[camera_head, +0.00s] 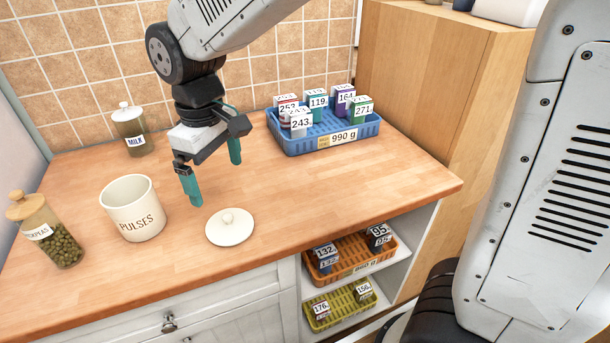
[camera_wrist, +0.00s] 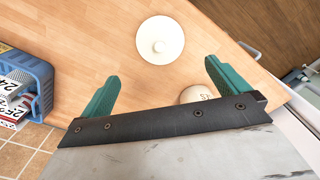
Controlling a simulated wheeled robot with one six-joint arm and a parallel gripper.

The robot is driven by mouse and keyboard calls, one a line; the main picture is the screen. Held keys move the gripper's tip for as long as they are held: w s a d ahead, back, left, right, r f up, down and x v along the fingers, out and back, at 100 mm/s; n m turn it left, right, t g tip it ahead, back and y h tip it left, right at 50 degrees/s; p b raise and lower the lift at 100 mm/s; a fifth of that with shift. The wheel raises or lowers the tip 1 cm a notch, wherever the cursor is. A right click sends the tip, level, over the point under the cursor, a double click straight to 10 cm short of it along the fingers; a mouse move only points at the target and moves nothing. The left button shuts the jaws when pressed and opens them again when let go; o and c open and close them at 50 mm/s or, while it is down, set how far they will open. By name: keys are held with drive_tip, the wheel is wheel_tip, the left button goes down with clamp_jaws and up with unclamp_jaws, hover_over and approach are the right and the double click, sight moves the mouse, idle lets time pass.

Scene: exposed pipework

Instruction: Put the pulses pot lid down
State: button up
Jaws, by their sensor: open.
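The cream pulses pot lid (camera_head: 230,226), round with a small knob, lies flat on the wooden counter with its knob up. In the wrist view the lid (camera_wrist: 160,45) is beyond my fingertips, apart from them. The cream pulses pot (camera_head: 134,210) stands upright and uncovered to the left of the lid. Part of the pot (camera_wrist: 194,94) shows in the wrist view, mostly hidden by my gripper. My gripper (camera_head: 216,184) is open and empty above the counter, behind the lid in the head view. Its teal fingers (camera_wrist: 163,76) are wide apart.
A blue basket (camera_head: 347,149) of numbered boxes is at the back right. Orange (camera_head: 368,269) and green (camera_head: 345,315) baskets sit on shelves below. The counter right of the lid is clear.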

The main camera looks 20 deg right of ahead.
drive_tip(key=s+d+r+m, duration=0.45)
drive_tip(key=s+d, duration=0.25)
drive_tip(key=d, duration=0.5)
drive_tip(key=s+d+m+t, duration=0.1)
drive_tip(key=s+d+m, duration=0.3)
drive_tip(key=s+d, duration=0.4)
drive_tip(key=s, duration=0.4)
drive_tip(key=shift+s+d+f, duration=0.3)
drive_tip(key=shift+d, duration=0.1)
